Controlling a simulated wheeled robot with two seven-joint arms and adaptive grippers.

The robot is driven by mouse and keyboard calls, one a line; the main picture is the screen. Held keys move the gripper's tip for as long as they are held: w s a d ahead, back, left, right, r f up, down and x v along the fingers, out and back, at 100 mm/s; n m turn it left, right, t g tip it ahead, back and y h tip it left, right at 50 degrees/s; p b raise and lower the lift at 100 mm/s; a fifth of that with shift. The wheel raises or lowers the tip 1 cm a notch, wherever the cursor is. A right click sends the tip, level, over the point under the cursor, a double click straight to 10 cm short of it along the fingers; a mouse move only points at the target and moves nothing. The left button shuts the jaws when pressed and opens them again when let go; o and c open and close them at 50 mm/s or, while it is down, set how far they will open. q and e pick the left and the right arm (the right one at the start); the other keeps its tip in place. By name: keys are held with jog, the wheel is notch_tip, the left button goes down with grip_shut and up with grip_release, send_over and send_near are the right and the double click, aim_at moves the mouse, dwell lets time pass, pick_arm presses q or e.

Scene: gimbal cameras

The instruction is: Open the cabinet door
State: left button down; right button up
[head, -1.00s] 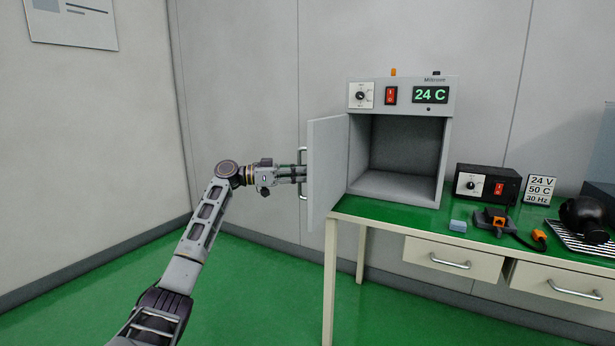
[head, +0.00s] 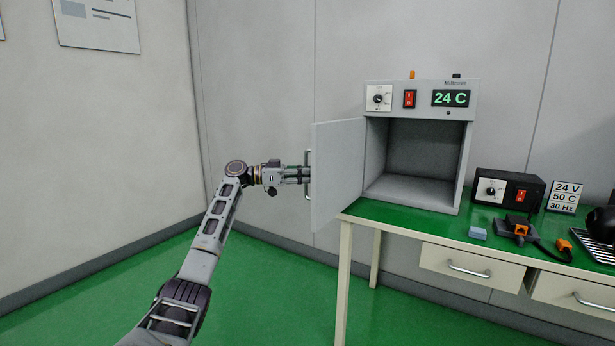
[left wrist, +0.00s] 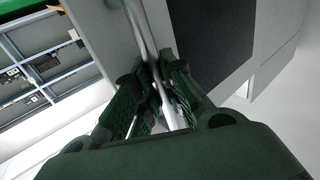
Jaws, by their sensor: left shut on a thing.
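The grey cabinet (head: 455,170) stands on the green-topped table, with its empty dark inside facing me. Its door (head: 338,170) is swung wide open to the left, past the table's left edge. The metal door handle (head: 308,176) is on the door's left side; it also shows in the left wrist view (left wrist: 141,30) as a bar running between the fingers. My left gripper (head: 303,175) is shut on the handle; its fingers show close up in the left wrist view (left wrist: 155,90). My right gripper is not in view.
The green table (head: 400,216) has drawers (head: 470,268) below the cabinet. A black control box (head: 507,190), a small sign (head: 564,197), a blue block (head: 478,233) and an orange-and-black device (head: 519,228) stand to the right. The green floor (head: 285,290) left of the table is clear.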

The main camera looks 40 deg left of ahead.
pick_arm(q)
jog(key=c, duration=1.5)
grip_release()
jog(key=shift+s, duration=0.1)
jog(key=shift+a, duration=0.1)
jog(key=v, duration=1.2)
